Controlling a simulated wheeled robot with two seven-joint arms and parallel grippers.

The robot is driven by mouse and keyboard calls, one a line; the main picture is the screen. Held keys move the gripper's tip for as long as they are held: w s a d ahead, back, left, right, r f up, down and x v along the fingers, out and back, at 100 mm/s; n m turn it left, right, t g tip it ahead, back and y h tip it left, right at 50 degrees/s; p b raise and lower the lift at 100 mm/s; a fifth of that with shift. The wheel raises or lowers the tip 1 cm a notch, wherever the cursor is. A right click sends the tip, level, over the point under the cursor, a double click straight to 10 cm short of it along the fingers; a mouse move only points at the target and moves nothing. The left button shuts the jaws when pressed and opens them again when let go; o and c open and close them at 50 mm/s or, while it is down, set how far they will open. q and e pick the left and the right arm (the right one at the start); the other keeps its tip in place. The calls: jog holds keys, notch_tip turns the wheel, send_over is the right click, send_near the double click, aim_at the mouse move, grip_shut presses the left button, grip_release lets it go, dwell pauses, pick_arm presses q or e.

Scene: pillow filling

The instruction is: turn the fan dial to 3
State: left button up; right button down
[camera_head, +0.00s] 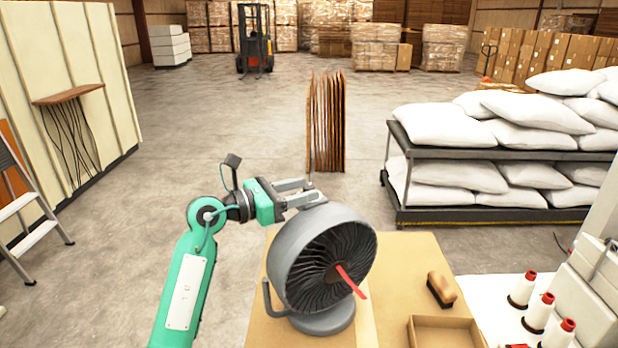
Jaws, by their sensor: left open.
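A round grey fan (291,262) stands on the wooden table, its dark grille facing the front right. A red strip (350,280) sticks out from the grille. The fan has a round base (322,318) and a curved side handle. I cannot make out the dial in this view; it may be hidden by the fan's housing. My left gripper (312,190) is open, just above and behind the top of the fan, with its fingers pointing right. I cannot tell whether it touches the housing. My right gripper is not in view.
The table (415,262) also bears a brush (441,289) and a shallow open box (445,322) to the right of the fan. White spools with red tops (522,290) stand further right. A rack of white pillows (480,215) is behind. The table has bare room right of the fan.

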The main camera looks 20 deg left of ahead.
pick_arm(q)
jog(key=shift+p+x, duration=0.35)
jog(key=shift+x, duration=0.9)
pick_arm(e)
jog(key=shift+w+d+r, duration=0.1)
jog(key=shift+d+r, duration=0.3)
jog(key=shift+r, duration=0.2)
pick_arm(q)
jog(key=c, duration=0.9)
jog(key=m+g+h+b, duration=0.1)
jog(key=b, duration=0.1)
jog(key=m+g+h+b, duration=0.1)
jog(key=b, duration=0.1)
jog(key=shift+f, duration=0.35)
jog(key=shift+r+m+g+h+b, duration=0.3)
jog(key=shift+m+g+h+b, duration=0.15)
jog(key=shift+g+b, duration=0.5)
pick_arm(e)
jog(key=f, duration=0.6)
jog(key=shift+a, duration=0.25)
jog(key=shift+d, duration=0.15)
